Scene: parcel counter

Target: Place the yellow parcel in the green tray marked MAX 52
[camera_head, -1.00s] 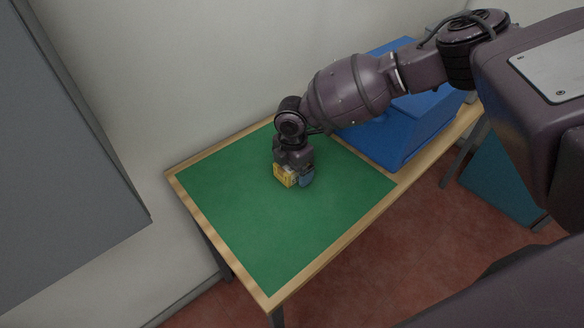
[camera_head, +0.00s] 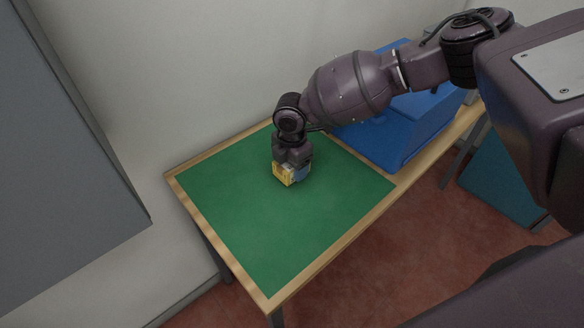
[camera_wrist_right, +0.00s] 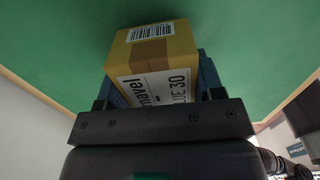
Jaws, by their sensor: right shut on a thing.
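The yellow parcel (camera_head: 283,174) is a small box at the green surface of the table, near its middle. In the right wrist view the parcel (camera_wrist_right: 165,52) carries a barcode label and a white label whose text is partly hidden. My right gripper (camera_head: 292,173) points down with its blue fingers shut on the parcel. I cannot tell whether the parcel touches the surface. In the right wrist view the gripper (camera_wrist_right: 157,82) has one finger on each side of it. I see no tray marked MAX 52. My left gripper is not in view.
A green mat (camera_head: 270,235) covers much of the wooden-edged table (camera_head: 345,243) and is otherwise bare. A large blue container (camera_head: 405,130) stands at its right end, under my right arm. A teal panel or bin (camera_head: 505,185) is beyond the table. A grey cabinet (camera_head: 65,150) is at left.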

